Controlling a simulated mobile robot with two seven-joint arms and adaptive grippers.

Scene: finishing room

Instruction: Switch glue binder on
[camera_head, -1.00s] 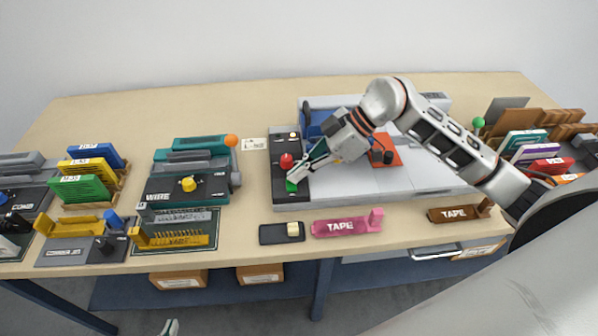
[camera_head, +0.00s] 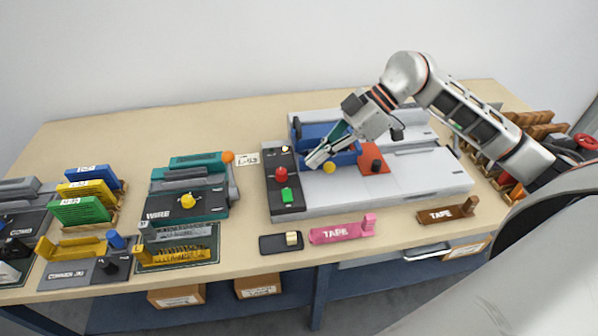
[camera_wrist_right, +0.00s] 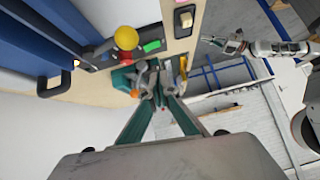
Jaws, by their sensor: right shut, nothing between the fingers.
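The glue binder (camera_head: 400,188) is a grey machine with a dark control panel (camera_head: 273,205) at its left end. The panel carries a red knob (camera_head: 281,174), a green button (camera_head: 287,195) and a small pale lamp (camera_head: 285,149). The green button also shows in the wrist view (camera_wrist_right: 152,46). My right gripper (camera_head: 311,163) is shut and empty, right of the red knob, in front of the blue clamp (camera_head: 345,159) and apart from the buttons. My left gripper (camera_wrist_right: 228,43) shows small in the wrist view; its jaws are too small to judge.
A yellow knob (camera_head: 329,168) and an orange-red block (camera_head: 374,160) sit on the binder. A pink tape dispenser (camera_head: 340,231), a brown one (camera_head: 447,213) and a small dark switch box (camera_head: 281,243) stand in front. A teal wire binder (camera_head: 190,195) stands left.

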